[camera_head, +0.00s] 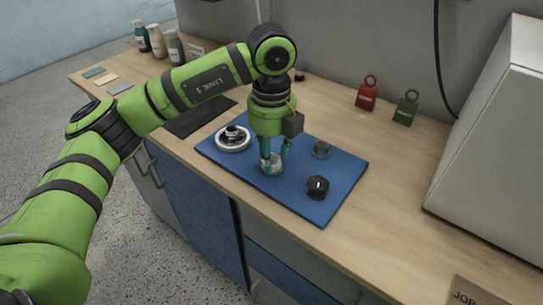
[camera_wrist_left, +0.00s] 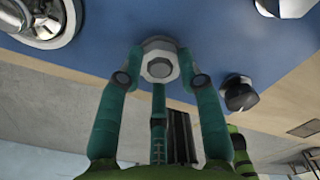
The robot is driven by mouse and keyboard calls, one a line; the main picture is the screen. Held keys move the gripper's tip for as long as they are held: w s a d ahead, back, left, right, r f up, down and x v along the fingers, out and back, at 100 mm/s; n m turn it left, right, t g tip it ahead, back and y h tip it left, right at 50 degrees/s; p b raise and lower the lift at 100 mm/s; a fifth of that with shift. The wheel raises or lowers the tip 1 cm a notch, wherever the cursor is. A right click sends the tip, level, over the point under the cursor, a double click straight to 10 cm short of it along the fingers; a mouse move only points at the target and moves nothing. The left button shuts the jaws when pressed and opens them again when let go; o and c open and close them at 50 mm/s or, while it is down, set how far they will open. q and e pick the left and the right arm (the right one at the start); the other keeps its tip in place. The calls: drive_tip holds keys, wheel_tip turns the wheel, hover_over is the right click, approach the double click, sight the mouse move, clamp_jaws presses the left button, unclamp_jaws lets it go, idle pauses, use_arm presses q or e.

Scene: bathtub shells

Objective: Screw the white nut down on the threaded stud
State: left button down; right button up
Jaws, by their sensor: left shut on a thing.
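My left gripper (camera_head: 272,158) points down over the middle of the blue mat (camera_head: 338,172). Its green fingers are shut on the white nut, which shows in the left wrist view (camera_wrist_left: 160,68) as a pale hexagonal face between the fingertips. Behind the nut, a wider pale rim (camera_wrist_left: 158,42) shows against the mat. In the head view the fingers partly cover a pale round piece (camera_head: 270,168) at the mat. The threaded stud is hidden, so I cannot tell how far down the nut sits. My right gripper is not in view.
On the mat are a white ring with a dark centre (camera_head: 233,138), a black knob (camera_head: 317,187) and a grey round part (camera_head: 321,149). A red tag (camera_head: 367,96) and a green tag (camera_head: 405,110) stand behind. A large pale box (camera_head: 495,140) takes the right side.

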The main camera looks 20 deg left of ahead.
use_arm(q)
drive_tip(key=m, duration=0.3)
drive_tip(key=shift+f+b, duration=0.1)
drive_tip(key=shift+b, duration=0.25)
drive_tip(key=c, duration=0.7)
unclamp_jaws()
drive_tip(key=shift+c, duration=0.2)
